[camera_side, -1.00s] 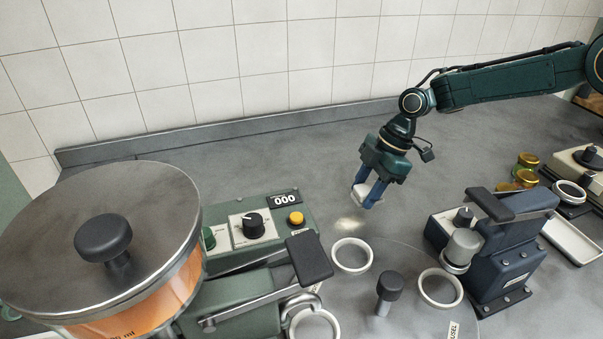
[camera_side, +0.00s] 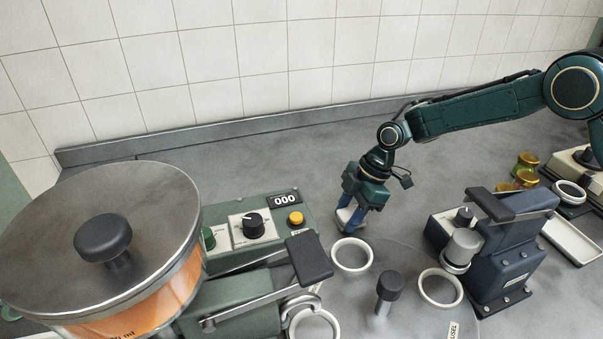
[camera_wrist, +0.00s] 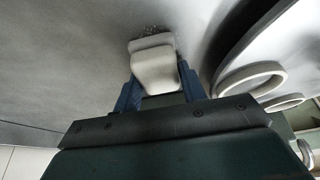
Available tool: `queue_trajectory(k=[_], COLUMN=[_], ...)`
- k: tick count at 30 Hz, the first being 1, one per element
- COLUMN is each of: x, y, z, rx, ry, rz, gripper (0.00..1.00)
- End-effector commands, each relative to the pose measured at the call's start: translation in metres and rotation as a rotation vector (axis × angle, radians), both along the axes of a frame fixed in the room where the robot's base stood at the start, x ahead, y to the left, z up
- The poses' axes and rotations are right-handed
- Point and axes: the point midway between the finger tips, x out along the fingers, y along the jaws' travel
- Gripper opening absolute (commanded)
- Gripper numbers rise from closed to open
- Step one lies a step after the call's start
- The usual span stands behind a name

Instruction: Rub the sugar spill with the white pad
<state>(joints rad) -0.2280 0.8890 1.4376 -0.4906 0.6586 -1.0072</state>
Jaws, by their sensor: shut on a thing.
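My gripper (camera_side: 350,219) is shut on the white pad (camera_side: 345,214). It holds the pad low at the worktop, just behind a white ring and to the right of the green machine. In the wrist view the white pad (camera_wrist: 154,66) sits between the blue fingers of my gripper (camera_wrist: 156,85). A patch of grainy sugar spill (camera_wrist: 152,31) shows just beyond the pad's far edge. In the side view the spill is hidden behind the pad and gripper. I cannot tell exactly whether the pad touches the worktop.
A green machine (camera_side: 250,232) with a large lidded jar (camera_side: 110,240) stands at left. White rings (camera_side: 352,256) and a black knob (camera_side: 390,286) are close in front. A dark blue machine (camera_side: 500,250) stands at right. The worktop behind is clear.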

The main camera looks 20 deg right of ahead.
Motion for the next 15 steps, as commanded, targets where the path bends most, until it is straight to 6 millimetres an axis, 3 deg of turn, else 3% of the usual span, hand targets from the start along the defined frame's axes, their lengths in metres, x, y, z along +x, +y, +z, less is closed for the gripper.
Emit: queue_trajectory(k=[14,15], x=[-0.001,-0.001], y=[0.045,0.038], z=[-0.001,-0.001], rx=[-0.001,-0.001], ry=[0.002,0.003], rz=[0.002,-0.002], gripper=[0.2,0.2])
